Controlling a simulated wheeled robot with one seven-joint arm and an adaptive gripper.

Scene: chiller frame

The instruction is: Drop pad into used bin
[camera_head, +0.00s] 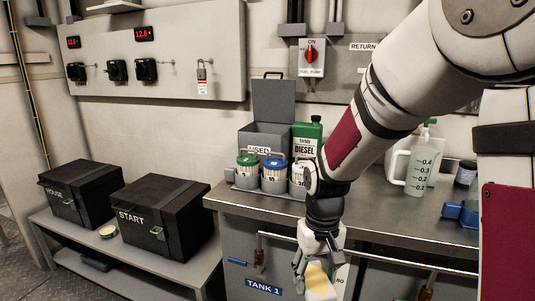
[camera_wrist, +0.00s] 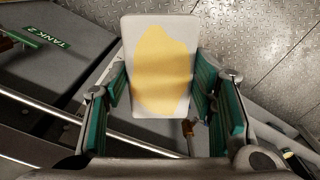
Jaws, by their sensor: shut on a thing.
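My gripper (camera_head: 319,262) hangs low in front of the steel bench and is shut on the pad (camera_head: 320,282). In the wrist view the pad (camera_wrist: 158,66) is a white rectangle with a large yellow stain, held between the green-lined fingers (camera_wrist: 160,85). The used bin (camera_head: 266,136) is a grey box labelled USED at the back of the bench, with its lid (camera_head: 273,99) standing open. The pad is below and to the right of the bin, apart from it. The inside of the bin is hidden.
Canisters with green and blue caps (camera_head: 273,175) stand in a tray before the bin. A green diesel bottle (camera_head: 308,138) is right of it. A measuring jug (camera_head: 418,170) stands further right. Black boxes HOUSE (camera_head: 80,190) and START (camera_head: 165,215) sit on a low shelf. Pipes run below the bench.

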